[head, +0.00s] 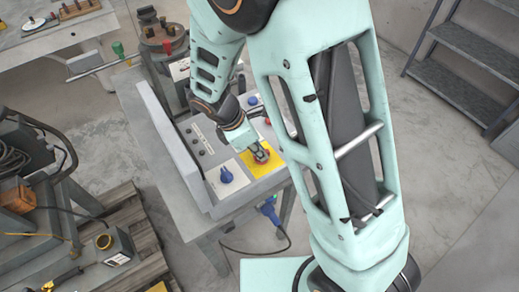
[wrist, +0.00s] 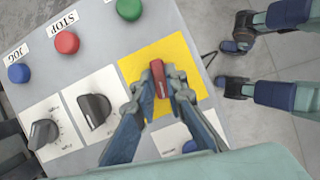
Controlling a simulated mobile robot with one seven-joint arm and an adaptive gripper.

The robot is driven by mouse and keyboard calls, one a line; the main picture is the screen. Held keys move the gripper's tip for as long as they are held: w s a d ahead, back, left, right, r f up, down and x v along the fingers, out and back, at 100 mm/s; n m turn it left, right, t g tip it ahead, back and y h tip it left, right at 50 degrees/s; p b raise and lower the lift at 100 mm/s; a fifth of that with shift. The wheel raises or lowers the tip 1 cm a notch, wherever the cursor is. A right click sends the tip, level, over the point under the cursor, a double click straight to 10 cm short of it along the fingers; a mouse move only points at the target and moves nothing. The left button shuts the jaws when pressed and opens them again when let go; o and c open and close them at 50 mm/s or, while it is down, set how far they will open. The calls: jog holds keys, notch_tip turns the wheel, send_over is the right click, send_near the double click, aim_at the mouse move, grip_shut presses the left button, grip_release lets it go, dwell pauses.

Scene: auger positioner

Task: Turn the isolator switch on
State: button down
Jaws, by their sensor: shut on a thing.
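The isolator switch has a red handle (wrist: 158,77) on a square yellow plate (wrist: 187,47) in the wrist view. Its handle points nearly up and down in that picture. My gripper (wrist: 160,84) is shut on the handle, with one finger on each side. In the head view, my gripper (head: 257,147) reaches down onto the red handle (head: 262,156) over the yellow plate (head: 271,165) at the panel's near right. The fingers partly hide the switch there, and any position markings cannot be read.
The grey control panel (head: 194,170) has a raised left wall. A blue knob (head: 226,174) is close beside the yellow plate. The wrist view shows two black knobs, one nearer (wrist: 95,112) and one farther (wrist: 44,132), a red STOP button (wrist: 67,42) and a blue JOG button (wrist: 19,73).

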jog(key=m+g, duration=0.1)
jog(key=m, duration=0.3)
jog(key=shift+w+m+g, duration=0.2)
jog(key=shift+m+g, duration=0.1)
jog(key=shift+g, duration=0.1)
jog(key=m+g, duration=0.1)
jog(key=m, duration=0.2)
jog(key=shift+w+m, duration=0.1)
jog(key=shift+m, duration=0.2)
jog(key=m, duration=0.1)
jog(key=m+g, duration=0.1)
jog(key=m, duration=0.1)
jog(key=shift+d+m+g+y, duration=0.1)
jog(key=shift+m+g+y, duration=0.2)
jog(key=shift+w+m+g+y, duration=0.15)
jog(key=shift+m+g+y, duration=0.35)
jog(key=shift+m, duration=1.4)
jog(key=c, duration=2)
grip_release()
jog(key=shift+o, duration=0.2)
jog(key=shift+r, duration=0.1)
